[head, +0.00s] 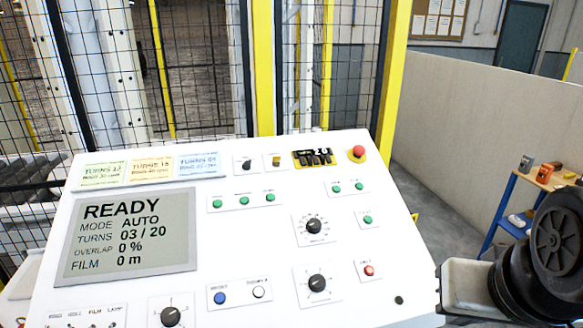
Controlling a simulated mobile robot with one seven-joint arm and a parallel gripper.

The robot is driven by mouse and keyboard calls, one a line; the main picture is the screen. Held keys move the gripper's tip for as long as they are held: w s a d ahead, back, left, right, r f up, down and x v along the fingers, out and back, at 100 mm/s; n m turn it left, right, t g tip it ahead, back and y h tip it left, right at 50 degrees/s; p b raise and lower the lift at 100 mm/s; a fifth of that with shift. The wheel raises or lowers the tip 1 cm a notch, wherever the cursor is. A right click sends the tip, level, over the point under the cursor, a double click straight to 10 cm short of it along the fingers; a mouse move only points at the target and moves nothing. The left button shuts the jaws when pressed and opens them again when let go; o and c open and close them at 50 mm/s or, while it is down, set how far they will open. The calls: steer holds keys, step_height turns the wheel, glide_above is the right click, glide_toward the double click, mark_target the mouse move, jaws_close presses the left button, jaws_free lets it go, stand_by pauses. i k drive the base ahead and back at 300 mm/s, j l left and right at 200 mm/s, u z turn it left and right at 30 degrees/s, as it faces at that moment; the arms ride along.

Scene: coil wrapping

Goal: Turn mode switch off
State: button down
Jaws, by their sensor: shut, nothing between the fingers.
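A white control panel (270,310) fills the lower middle of the head view. Its screen (130,232) reads READY, MODE AUTO, TURNS 03 / 20, OVERLAP 0 %, FILM 0 m. A small black rotary switch (246,163) sits near the panel's top edge. Larger black knobs are at the right middle (314,226), lower right (317,284) and bottom (170,316). Their labels are too small to read, so I cannot tell which is the mode switch. Part of my arm shows at the lower right, beside the panel. My gripper's fingers are not in view.
A red emergency button (359,152) on yellow stands at the panel's top right. Green buttons, a red button (369,270) and a blue button (220,298) dot the face. A mesh fence (200,70) stands behind. A blue-legged bench (520,215) is at the right.

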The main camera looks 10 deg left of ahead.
mark_target(247, 165)
steer(key=u, duration=1.45)
